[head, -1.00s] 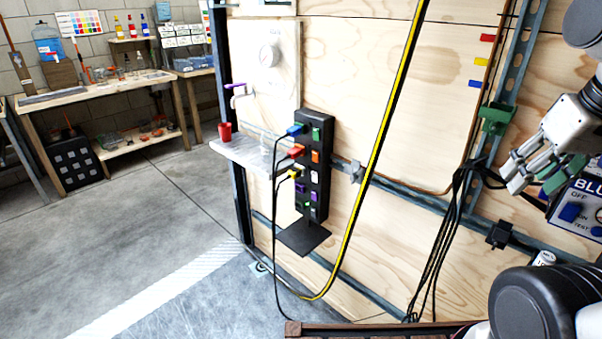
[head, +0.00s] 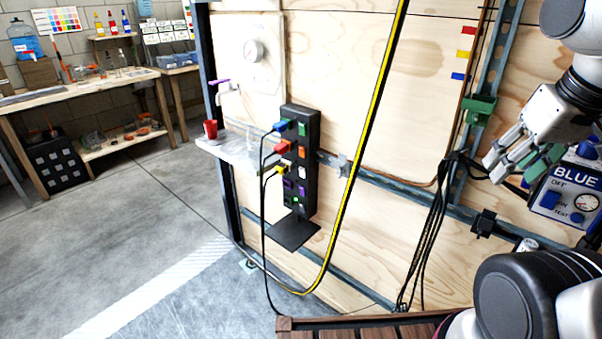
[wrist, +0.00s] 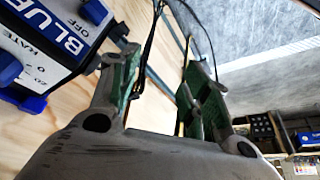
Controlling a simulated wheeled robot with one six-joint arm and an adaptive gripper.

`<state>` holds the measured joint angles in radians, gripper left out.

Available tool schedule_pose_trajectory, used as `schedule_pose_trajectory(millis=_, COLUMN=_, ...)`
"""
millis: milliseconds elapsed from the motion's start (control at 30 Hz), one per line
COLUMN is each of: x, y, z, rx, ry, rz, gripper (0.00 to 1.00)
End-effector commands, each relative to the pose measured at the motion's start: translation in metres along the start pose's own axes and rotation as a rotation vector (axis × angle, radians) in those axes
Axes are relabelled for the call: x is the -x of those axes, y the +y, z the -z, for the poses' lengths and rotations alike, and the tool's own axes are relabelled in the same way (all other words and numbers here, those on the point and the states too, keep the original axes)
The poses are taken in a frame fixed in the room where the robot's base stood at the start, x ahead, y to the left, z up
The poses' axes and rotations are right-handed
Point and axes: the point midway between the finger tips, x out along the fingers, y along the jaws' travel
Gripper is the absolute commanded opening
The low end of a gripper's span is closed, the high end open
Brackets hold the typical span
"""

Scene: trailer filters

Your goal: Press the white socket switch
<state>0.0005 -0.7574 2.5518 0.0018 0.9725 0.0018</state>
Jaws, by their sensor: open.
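The white socket switch (head: 301,172) is a small pale rocker in the right column of a tall black power strip (head: 313,140). It sits below the orange switch (head: 301,151) and above a purple one. The strip stands upright by the plywood wall, left of the middle of the head view. My gripper (head: 500,165) is open and empty at the right of the head view, well apart from the strip. Its green-padded fingers (wrist: 160,75) stand apart in the wrist view. The strip cannot be made out in the wrist view.
Blue, red and yellow plugs (head: 283,126) with black cables hang left of the switches. A yellow-black hose (head: 372,105) runs down right of the strip. A small shelf (head: 232,148) holds a red cup (head: 210,129).

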Motion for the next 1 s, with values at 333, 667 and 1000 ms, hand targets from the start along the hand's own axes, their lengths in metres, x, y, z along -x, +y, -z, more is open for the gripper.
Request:
schedule_pose_trajectory(millis=333, x=-0.001, y=-0.004, z=0.001, rx=0.02, ry=-0.002, rz=0.008, gripper=0.2)
schedule_pose_trajectory(millis=667, x=-0.057, y=-0.052, z=0.02, rx=0.23, ry=-0.255, rz=0.048, gripper=0.0)
schedule_pose_trajectory(millis=1000, x=-0.126, y=-0.115, z=0.08, rx=0.588, ry=-0.461, rz=-0.044, gripper=0.0)
